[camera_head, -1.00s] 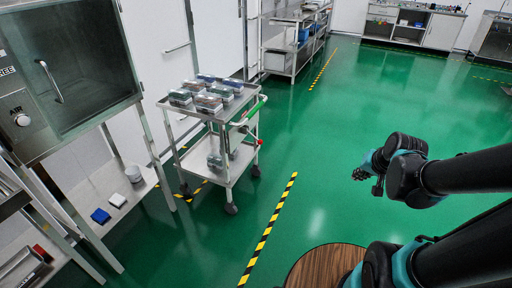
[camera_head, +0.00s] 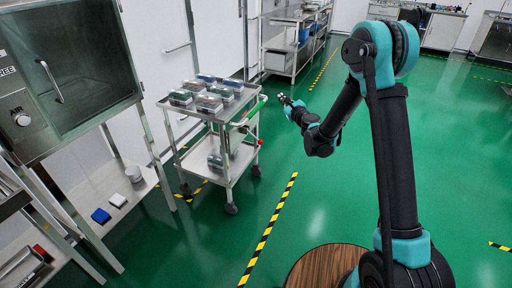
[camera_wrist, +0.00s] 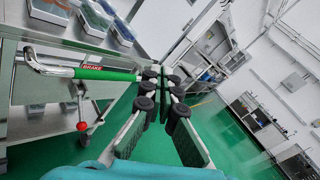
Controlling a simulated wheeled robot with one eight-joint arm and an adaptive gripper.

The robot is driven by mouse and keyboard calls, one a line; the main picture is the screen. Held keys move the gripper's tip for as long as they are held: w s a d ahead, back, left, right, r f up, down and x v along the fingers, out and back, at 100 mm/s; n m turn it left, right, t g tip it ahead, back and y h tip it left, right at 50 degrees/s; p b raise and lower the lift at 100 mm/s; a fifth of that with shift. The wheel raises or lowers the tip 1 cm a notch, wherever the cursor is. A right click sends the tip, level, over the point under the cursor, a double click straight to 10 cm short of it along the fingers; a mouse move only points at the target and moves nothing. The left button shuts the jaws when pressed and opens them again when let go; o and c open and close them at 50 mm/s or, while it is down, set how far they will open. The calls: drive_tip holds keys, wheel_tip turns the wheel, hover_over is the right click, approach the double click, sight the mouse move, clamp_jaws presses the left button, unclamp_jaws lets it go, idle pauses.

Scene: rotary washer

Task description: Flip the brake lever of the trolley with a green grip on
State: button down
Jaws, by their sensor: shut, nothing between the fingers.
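The trolley (camera_head: 222,117) is a steel two-shelf cart left of centre in the head view, its handle facing right. Its green grip (camera_head: 257,107) is on the handle and also shows in the wrist view (camera_wrist: 102,74), under a red "BRAKE" label (camera_wrist: 92,67). A thin lever with a red tip (camera_wrist: 82,126) hangs below the handle; the red tip also shows in the head view (camera_head: 261,142). My gripper (camera_head: 283,98) is to the right of the green grip, apparently apart from it. Its fingers (camera_wrist: 160,74) are shut and empty, right of the lever in the wrist view.
Several clear boxes (camera_head: 207,101) stand on the trolley's top shelf. A glass-fronted cabinet (camera_head: 75,70) is at the left and a steel rack (camera_head: 293,45) stands behind. Green floor (camera_head: 320,190) is open to the right of the trolley.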

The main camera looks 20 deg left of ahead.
drive_tip(key=a+f+m+h, duration=0.1)
drive_tip(key=a+f+m, duration=0.3)
drive_tip(key=f+m, duration=0.3)
drive_tip(key=s+a+f+m+h, duration=0.1)
drive_tip(key=a+f+m, duration=0.4)
drive_tip(key=f, duration=1.1)
drive_tip(key=s+a+f+m+g+h, duration=0.1)
drive_tip(key=a+f+m+h, duration=0.1)
drive_tip(key=a+f+m, duration=0.3)
wheel_tip(320, 180, down, 8)
drive_tip(key=m, duration=0.3)
drive_tip(key=shift+r+m, duration=0.15)
drive_tip(key=shift+m, duration=0.15)
drive_tip(key=shift+w+a, duration=0.1)
